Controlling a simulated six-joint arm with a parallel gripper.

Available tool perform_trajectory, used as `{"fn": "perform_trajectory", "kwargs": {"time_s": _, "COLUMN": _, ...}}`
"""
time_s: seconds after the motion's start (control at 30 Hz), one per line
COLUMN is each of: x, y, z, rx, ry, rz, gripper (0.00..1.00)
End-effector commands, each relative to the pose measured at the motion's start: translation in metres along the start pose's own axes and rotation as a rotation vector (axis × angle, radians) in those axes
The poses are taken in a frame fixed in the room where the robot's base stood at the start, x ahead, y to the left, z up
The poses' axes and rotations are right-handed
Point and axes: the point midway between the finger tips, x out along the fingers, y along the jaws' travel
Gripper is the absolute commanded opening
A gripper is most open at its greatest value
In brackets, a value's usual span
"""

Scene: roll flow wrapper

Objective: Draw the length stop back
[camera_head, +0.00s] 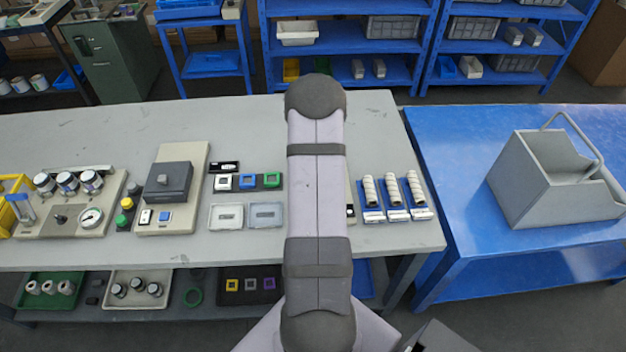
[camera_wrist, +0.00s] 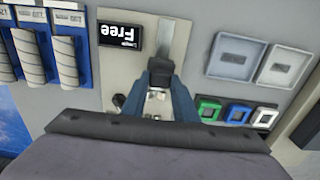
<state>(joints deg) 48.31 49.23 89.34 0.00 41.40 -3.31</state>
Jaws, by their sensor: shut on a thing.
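In the wrist view, a dark grey block (camera_wrist: 165,57), which I take to be the length stop, stands on a beige base plate (camera_wrist: 172,22). My gripper (camera_wrist: 163,80) is shut on this block, with a blue finger on either side of it. Small metal parts show between the fingers, partly hidden. In the head view my arm covers the gripper and nearly all of this device.
Left of the arm lie white, blue and green frames (camera_head: 247,181) and two shallow trays (camera_head: 247,216). To the right stand several white rolls on blue holders (camera_head: 397,213). A grey bin (camera_head: 545,180) stands on the blue table (camera_head: 450,130).

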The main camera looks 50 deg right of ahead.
Motion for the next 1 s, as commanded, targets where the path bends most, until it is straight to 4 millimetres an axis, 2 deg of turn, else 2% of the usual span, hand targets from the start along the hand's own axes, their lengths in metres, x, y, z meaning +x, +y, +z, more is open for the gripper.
{"fn": "perform_trajectory", "kwargs": {"time_s": 0.2, "x": -0.001, "y": 0.000, "z": 0.023, "rx": 0.000, "ry": -0.002, "rz": 0.000, "gripper": 0.00}}
{"fn": "perform_trajectory", "kwargs": {"time_s": 0.57, "x": 0.000, "y": 0.000, "z": 0.029, "rx": 0.000, "ry": -0.007, "rz": 0.000, "gripper": 0.00}}
{"fn": "perform_trajectory", "kwargs": {"time_s": 0.6, "x": 0.000, "y": 0.000, "z": 0.030, "rx": 0.000, "ry": -0.008, "rz": 0.000, "gripper": 0.31}}
{"fn": "perform_trajectory", "kwargs": {"time_s": 0.67, "x": 0.000, "y": 0.000, "z": 0.029, "rx": 0.000, "ry": -0.007, "rz": 0.000, "gripper": 0.45}}
{"fn": "perform_trajectory", "kwargs": {"time_s": 1.0, "x": -0.001, "y": 0.000, "z": 0.028, "rx": 0.000, "ry": -0.002, "rz": 0.000, "gripper": 0.45}}
